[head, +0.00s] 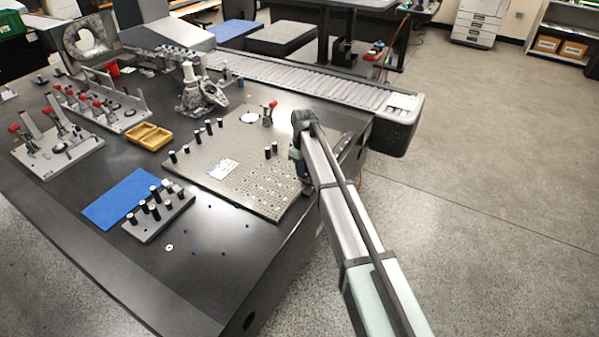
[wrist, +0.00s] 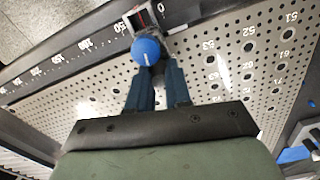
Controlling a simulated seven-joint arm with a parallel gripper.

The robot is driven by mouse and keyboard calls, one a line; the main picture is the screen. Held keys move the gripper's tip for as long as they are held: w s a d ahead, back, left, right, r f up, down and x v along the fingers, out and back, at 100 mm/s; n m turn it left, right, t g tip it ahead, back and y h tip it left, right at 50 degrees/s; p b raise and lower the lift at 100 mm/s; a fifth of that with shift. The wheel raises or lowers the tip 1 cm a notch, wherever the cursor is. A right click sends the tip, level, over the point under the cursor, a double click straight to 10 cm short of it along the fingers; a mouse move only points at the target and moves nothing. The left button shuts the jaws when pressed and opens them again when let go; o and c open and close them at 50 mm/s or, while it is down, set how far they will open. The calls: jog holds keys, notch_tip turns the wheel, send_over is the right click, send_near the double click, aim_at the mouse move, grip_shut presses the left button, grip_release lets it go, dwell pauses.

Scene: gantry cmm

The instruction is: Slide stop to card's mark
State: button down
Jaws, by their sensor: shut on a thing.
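The stop shows in the wrist view as a blue ball knob (wrist: 146,50) on a small metal slider (wrist: 143,19) with a red part, at the plate's scale edge. My gripper (wrist: 158,70) is shut on the stop, its two blue fingers behind the knob. In the head view my gripper (head: 301,172) is at the right edge of the perforated plate (head: 205,155), and my arm hides the stop.
Black pegs (head: 271,150) stand on the plate, and a toggle clamp (head: 268,113) stands at its far side. A peg block (head: 158,215), blue mat (head: 125,197) and yellow tray (head: 148,136) lie to the left. A roller conveyor (head: 310,80) runs behind.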

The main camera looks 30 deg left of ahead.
jog(key=w, duration=1.2)
jog(key=shift+w, duration=0.4)
jog(key=c, duration=1.1)
grip_release()
jog(key=shift+o, duration=0.2)
jog(key=shift+r, duration=0.1)
notch_tip(320, 180, up, 14)
jog(key=shift+f, duration=0.2)
